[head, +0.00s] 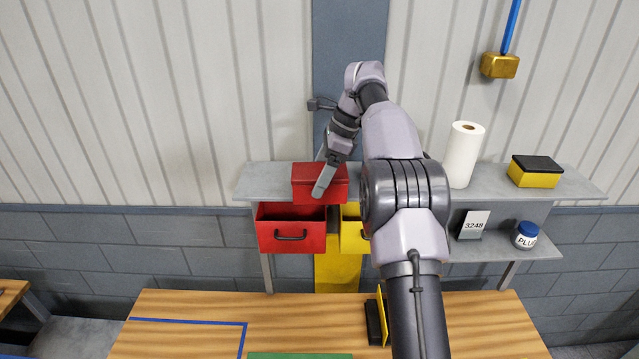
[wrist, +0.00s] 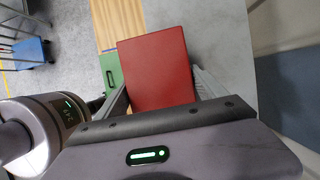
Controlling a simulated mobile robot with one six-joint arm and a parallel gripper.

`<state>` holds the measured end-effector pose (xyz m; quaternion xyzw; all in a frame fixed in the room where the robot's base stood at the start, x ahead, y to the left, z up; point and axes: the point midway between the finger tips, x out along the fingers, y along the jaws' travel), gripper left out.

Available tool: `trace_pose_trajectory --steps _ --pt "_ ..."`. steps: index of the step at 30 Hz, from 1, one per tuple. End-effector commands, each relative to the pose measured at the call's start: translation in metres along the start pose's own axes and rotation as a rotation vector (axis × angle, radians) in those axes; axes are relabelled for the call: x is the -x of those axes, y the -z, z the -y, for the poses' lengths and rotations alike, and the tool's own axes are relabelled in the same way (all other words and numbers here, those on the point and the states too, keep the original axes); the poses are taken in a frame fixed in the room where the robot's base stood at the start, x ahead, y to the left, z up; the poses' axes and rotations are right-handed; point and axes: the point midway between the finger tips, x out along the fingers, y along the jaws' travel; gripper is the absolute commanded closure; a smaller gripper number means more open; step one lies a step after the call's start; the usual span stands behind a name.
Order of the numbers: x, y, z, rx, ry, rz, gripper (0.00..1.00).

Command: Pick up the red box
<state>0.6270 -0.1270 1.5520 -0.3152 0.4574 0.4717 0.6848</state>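The red box (head: 303,190) sits at the front of the grey shelf's top (head: 265,180), toward its left end, directly above the open red drawer. My gripper (head: 322,174) reaches down to it from above, with one finger in front of the box. In the wrist view the red box (wrist: 157,62) lies between the two fingers of my gripper (wrist: 160,88), one finger along each side. The box covers parts of the fingers, so I cannot tell whether they press on it or stand slightly apart.
An open red drawer (head: 291,236) and a yellow one (head: 352,240) are below. A paper roll (head: 463,155) and a yellow box with a black top (head: 536,174) stand at the shelf's right. A gold hammer head (head: 499,65) hangs upper right. A wooden table (head: 180,305) is in front.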

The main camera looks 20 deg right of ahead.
Motion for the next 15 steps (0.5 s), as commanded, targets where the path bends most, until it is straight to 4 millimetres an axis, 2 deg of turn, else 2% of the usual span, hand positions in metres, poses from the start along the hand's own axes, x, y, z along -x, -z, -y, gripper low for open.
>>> trace_pose_trajectory --steps 1,8,15 --pt "0.0001 -0.0001 0.0000 0.000 0.000 0.000 0.31" --pt "0.0001 -0.0001 0.0000 0.000 0.000 0.000 0.77" --pt "0.0010 -0.0005 0.0000 0.000 0.001 0.000 0.77"
